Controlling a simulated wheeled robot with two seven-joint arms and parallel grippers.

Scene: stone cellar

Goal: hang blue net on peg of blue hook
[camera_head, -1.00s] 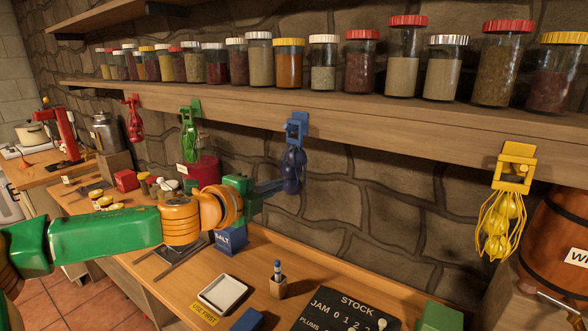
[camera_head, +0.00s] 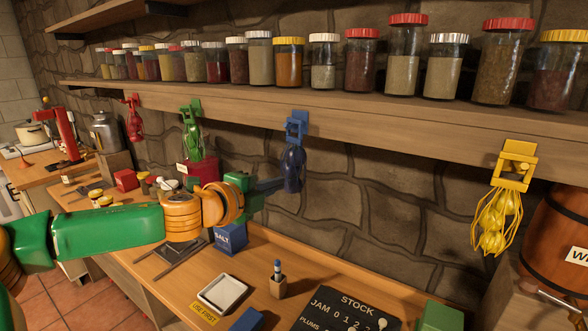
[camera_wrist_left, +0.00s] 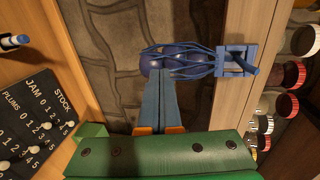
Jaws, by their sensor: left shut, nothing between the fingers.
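The blue hook (camera_head: 296,126) is fixed to the front edge of the long shelf. The blue net (camera_head: 292,168), with dark blue balls inside, hangs straight below it. In the left wrist view, the net (camera_wrist_left: 178,60) lies sideways, and its strands run up to the blue hook (camera_wrist_left: 236,66) and its peg. The loop's exact seat on the peg is too small to tell. My left gripper (camera_head: 280,184) is shut and empty at the net's left side. In the left wrist view, the closed fingertips (camera_wrist_left: 161,73) are right at the net; I cannot tell whether they touch it. My right gripper is out of view.
Red (camera_head: 133,120), green (camera_head: 191,128) and yellow (camera_head: 494,215) nets hang from matching hooks along the shelf. Several jars stand above. The counter below holds a blue salt box (camera_head: 231,238), white tray (camera_head: 223,293) and stock board (camera_head: 345,310). A barrel (camera_head: 556,235) stands right.

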